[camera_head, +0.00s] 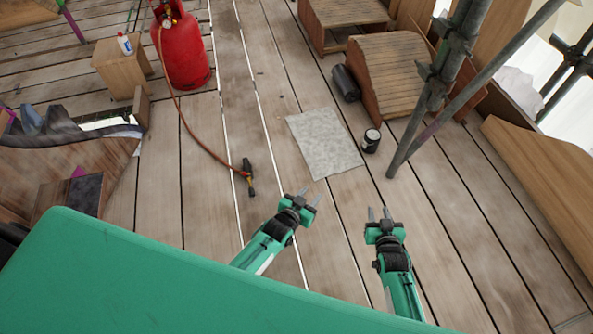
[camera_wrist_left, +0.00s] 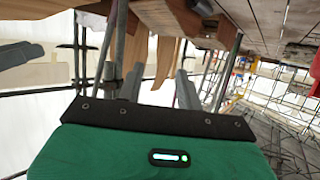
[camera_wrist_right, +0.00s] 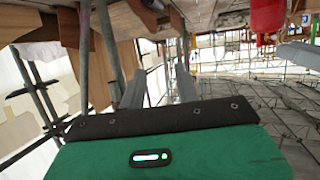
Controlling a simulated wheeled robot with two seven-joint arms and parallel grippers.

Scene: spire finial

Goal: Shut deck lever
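I cannot pick out a deck lever with certainty in any view. A black and orange hand torch (camera_head: 249,177) lies on the plank deck (camera_head: 215,205), at the end of a brown hose (camera_head: 185,125). My left gripper (camera_head: 309,193) is open and empty, to the right of the torch and apart from it. My right gripper (camera_head: 378,211) is open and empty, further right over the deck. In the left wrist view the fingers (camera_wrist_left: 158,88) stand apart with nothing between them. The right wrist view also shows parted, empty fingers (camera_wrist_right: 158,90).
A red gas cylinder (camera_head: 182,50) stands at the upper left near a wooden box (camera_head: 122,67) with a bottle. A grey sheet (camera_head: 324,142) and a dark can (camera_head: 371,140) are ahead. Scaffold poles (camera_head: 433,88) and shingled pieces (camera_head: 385,72) block the upper right.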

